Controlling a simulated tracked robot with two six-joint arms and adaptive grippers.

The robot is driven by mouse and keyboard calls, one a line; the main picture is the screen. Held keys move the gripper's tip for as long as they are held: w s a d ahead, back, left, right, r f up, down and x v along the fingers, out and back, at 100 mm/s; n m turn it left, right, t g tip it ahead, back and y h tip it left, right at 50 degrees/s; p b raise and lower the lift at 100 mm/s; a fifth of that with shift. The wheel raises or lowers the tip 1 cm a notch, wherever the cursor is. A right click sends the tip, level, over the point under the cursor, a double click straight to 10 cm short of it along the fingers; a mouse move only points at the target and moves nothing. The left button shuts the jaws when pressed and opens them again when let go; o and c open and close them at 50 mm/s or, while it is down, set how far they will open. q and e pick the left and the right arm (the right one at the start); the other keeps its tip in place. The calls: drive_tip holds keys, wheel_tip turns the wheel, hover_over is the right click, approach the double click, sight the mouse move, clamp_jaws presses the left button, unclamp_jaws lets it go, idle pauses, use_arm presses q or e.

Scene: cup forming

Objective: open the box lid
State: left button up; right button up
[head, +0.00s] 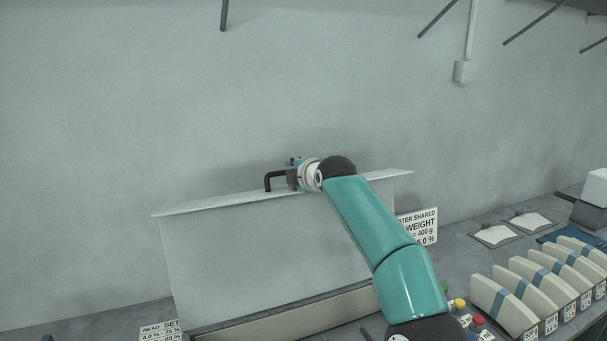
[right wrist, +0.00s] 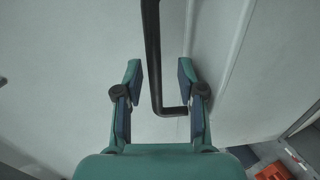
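The box lid (head: 250,255) stands steeply raised in the head view, its broad pale face toward me and its flanged edge at the top. A black bar handle (head: 270,180) shows at that top edge, and it also shows in the right wrist view (right wrist: 152,60). My right gripper (head: 291,174) is at the handle. In the right wrist view my right gripper (right wrist: 160,80) has its fingers apart, with the handle between them and no clear grip on it. My left gripper is in neither view. The box's inside is mostly hidden.
A pale rim (head: 290,315) runs below the lid. A sign (head: 417,226) stands behind my right arm, and another sign (head: 161,331) is at lower left. Several cream blocks (head: 503,305) line the bench at right. The wall (head: 120,110) is close behind the lid.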

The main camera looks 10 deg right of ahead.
drive_tip(key=shift+v, duration=1.1)
drive_tip(key=v, duration=0.9)
drive_tip(key=shift+s, duration=0.35)
